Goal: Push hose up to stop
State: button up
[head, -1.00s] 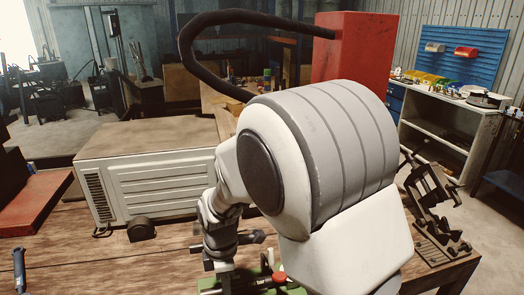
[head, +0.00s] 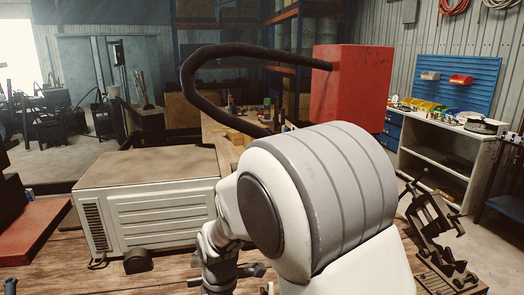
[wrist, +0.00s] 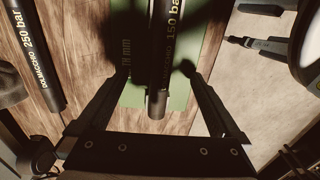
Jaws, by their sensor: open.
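In the wrist view, a black hose (wrist: 167,45) marked "150 bar" runs down the middle. Its near end lies between the two fingers of my gripper (wrist: 160,73). The fingers are open, with a gap visible on each side of the hose. A green surface (wrist: 184,92) lies beneath the hose. The hose's far end runs out of the top of the view into dark shadow, so I cannot see any stop. In the head view, my arm hides most of the work area, and I cannot make out the fingers there.
A second black hose (wrist: 35,55) marked "250 bar" lies on the wooden table at left. A white ribbed box (head: 150,195) stands on the table in the head view. A red block (head: 353,88) with a looping black hose (head: 187,75) rises behind my arm. A dark metal stand (head: 430,215) is at right.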

jog(key=shift+r+p, duration=3.1)
jog(key=shift+r, duration=1.4)
